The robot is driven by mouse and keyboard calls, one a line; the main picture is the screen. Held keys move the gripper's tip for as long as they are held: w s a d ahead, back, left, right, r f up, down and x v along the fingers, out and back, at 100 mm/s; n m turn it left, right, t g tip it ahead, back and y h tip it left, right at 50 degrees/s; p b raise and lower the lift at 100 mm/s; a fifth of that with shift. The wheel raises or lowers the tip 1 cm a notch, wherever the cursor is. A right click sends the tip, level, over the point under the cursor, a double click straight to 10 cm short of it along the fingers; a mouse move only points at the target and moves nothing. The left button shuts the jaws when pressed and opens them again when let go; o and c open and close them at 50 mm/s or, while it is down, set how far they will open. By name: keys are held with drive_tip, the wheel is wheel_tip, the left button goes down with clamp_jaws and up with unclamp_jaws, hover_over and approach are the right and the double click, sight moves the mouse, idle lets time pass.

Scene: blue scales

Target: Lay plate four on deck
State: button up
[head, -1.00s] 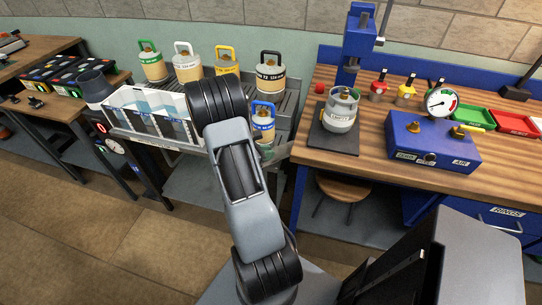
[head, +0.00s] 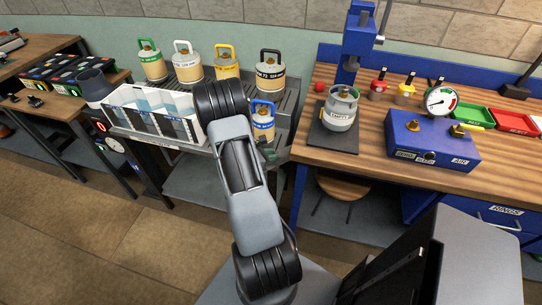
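A white, clear-fronted rack (head: 113,101) stands left of my arm. Several pale blue, upright plate-like pieces (head: 150,98) show in its compartments. Their numbers are too small to read, so I cannot tell which is plate four. No surface is clearly marked as the deck. My arm rises through the middle of the head view and bends away beside the rack's right end.
Several cream cylinders with coloured handles, such as the yellow-handled one (head: 227,63), stand on a grey slatted bench. A grey cylinder marked EMPTY (head: 341,110) stands on a dark pad on the wooden bench (head: 370,155). A blue gauge box (head: 432,140) is at right.

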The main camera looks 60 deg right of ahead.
drive_tip(key=o, duration=0.3)
drive_tip(key=shift+o, duration=0.2)
drive_tip(key=shift+r, duration=0.1)
